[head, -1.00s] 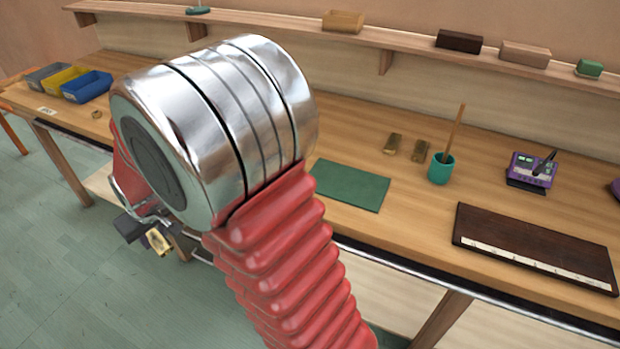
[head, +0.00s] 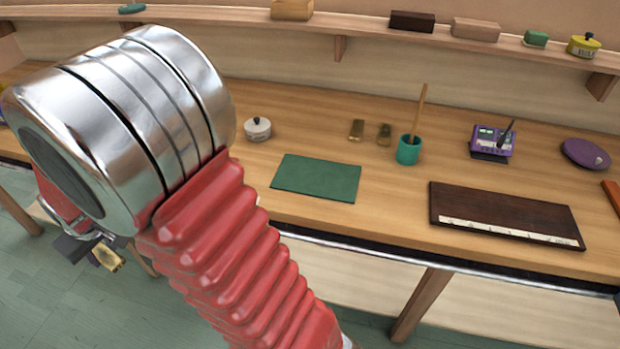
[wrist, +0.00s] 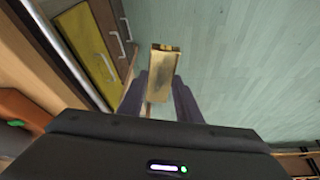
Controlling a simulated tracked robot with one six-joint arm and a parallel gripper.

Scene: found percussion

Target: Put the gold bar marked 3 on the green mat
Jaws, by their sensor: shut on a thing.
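My gripper (head: 92,248) is shut on a gold bar (wrist: 162,75). The bar shows between the two dark fingers in the wrist view, over the floor, and as a small gold piece in the head view (head: 108,257). No number can be read on it. The gripper hangs in front of the workbench, low and left of the green mat (head: 316,178). The mat lies flat and bare near the bench's front edge.
A white lidded pot (head: 257,129) stands behind the mat's left end. A teal cup (head: 408,150) with a stick, a purple device (head: 492,142) and a dark board (head: 505,215) stand or lie to the right. A shelf (head: 350,31) runs along the wall.

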